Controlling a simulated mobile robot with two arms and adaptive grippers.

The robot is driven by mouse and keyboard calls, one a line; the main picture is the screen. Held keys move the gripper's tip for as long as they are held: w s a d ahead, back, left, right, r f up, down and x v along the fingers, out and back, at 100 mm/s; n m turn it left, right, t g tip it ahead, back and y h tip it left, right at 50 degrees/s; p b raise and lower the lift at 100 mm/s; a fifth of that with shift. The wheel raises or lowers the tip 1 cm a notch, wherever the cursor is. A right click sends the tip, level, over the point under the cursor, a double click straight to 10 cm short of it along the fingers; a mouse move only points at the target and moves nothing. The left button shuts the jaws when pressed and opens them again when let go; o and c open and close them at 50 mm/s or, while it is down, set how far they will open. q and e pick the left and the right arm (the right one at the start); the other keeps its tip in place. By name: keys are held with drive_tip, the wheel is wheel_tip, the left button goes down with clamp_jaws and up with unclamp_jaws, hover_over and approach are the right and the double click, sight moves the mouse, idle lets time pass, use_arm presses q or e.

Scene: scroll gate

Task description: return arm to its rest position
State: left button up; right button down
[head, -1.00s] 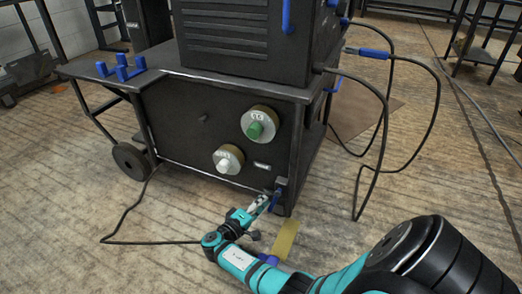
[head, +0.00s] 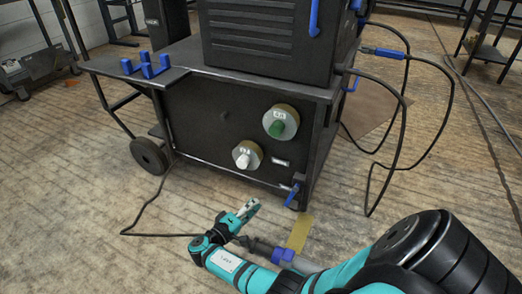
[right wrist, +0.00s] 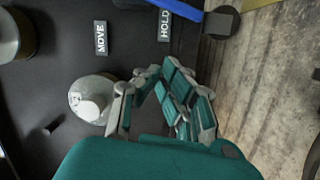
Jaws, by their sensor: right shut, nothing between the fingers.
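My right arm comes in from the lower right in the head view. Its teal and grey right gripper (head: 253,205) is shut with nothing in it, in front of the lower part of the black cart. The gripper also shows in the right wrist view (right wrist: 150,78), fingertips together. A blue lever (head: 294,193) sits at the cart's lower right corner, tilted. A gap separates it from the gripper in the head view. Part of a blue piece (right wrist: 182,13) shows at the top of the right wrist view, by the HOLD label (right wrist: 165,24). My left gripper is out of view.
The black cart panel (head: 200,130) carries a green-centred knob (head: 280,122) and a white-centred knob (head: 247,155). A black cable (head: 140,215) lies on the floor at left. A yellow strip (head: 299,232) is beside the arm. Cables loop at the cart's right.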

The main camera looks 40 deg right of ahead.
drive_tip(key=shift+s+a, duration=0.15)
drive_tip(key=shift+a, duration=0.75)
